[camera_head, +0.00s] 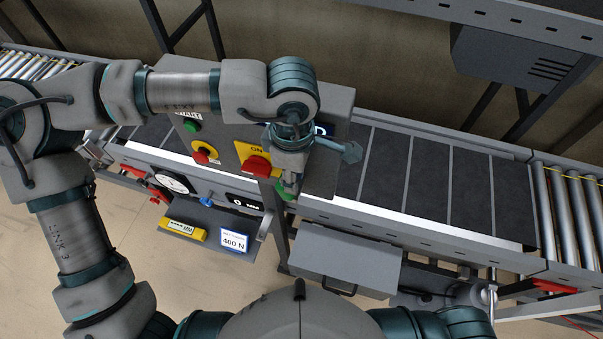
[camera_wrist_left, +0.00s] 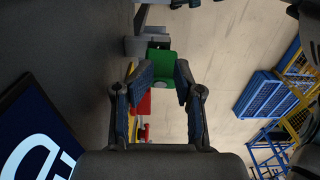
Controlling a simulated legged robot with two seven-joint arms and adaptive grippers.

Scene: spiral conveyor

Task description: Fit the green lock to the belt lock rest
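My left gripper (camera_head: 290,185) points down at the front edge of the conveyor, beside the grey control box. The green lock (camera_head: 283,190) shows partly at its fingertips. In the left wrist view, the green lock (camera_wrist_left: 159,58) sits between the two fingers of my left gripper (camera_wrist_left: 162,75), which appear to press on its sides. A grey bracket (camera_wrist_left: 135,46) lies right beside the lock in that view. I cannot tell whether it is the belt lock rest, or whether the lock touches it. My right gripper is out of view.
The control box (camera_head: 335,110) carries a red switch on a yellow plate (camera_head: 256,165), a red knob (camera_head: 202,154) and a green button (camera_head: 191,126). A dark belt (camera_head: 425,180) runs right to rollers (camera_head: 565,215). A grey box (camera_head: 345,258) hangs in front. Blue crates (camera_wrist_left: 262,95) stand on the floor.

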